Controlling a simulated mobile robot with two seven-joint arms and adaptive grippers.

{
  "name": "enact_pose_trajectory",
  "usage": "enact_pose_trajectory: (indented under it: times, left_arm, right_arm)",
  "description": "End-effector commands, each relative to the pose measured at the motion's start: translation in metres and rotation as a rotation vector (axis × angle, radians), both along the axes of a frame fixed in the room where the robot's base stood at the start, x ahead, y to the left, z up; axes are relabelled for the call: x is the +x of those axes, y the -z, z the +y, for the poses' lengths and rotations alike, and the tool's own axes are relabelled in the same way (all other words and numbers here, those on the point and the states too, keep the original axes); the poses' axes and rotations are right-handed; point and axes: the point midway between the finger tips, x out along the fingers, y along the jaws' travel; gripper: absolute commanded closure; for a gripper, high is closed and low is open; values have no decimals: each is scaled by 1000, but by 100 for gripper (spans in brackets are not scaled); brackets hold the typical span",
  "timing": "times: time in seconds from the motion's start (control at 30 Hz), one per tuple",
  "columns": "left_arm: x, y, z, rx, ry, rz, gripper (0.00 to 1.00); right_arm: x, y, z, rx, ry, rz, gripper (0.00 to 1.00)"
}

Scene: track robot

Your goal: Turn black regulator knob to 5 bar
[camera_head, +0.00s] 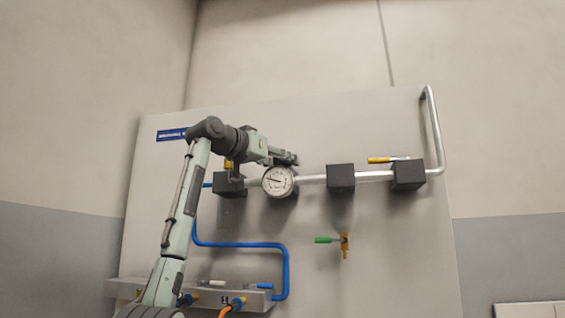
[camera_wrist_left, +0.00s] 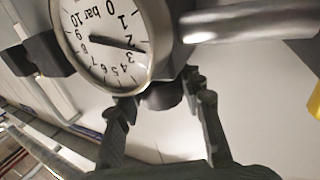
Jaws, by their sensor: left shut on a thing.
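The round white pressure gauge (camera_head: 278,181) sits on the pipe, below my left gripper (camera_head: 288,159). In the left wrist view the gauge (camera_wrist_left: 100,62) is large and rotated, marked in bar from 0 to 10. Its dark needle points between 2 and 3. The black regulator knob (camera_wrist_left: 162,96) shows as a dark round part beside the gauge rim. My left gripper (camera_wrist_left: 162,108) is shut on the knob, one finger on each side. In the head view the gripper covers the knob. My right gripper is in neither view.
A silver pipe (camera_head: 312,178) runs through black blocks (camera_head: 341,178) across the grey panel (camera_head: 330,125). A blue hose (camera_head: 240,244) bends at lower left. The panel's lower right is bare.

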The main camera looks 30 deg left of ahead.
Motion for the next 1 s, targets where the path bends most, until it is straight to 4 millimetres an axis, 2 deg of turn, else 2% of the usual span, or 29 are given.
enact_pose_trajectory:
  times: [0.5,1.0]
  left_arm:
    - [-1,-2,1,-4,302,-2,92]
    - [-1,-1,0,0,350,-1,92]
  right_arm:
    - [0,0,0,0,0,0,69]
    - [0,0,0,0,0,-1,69]
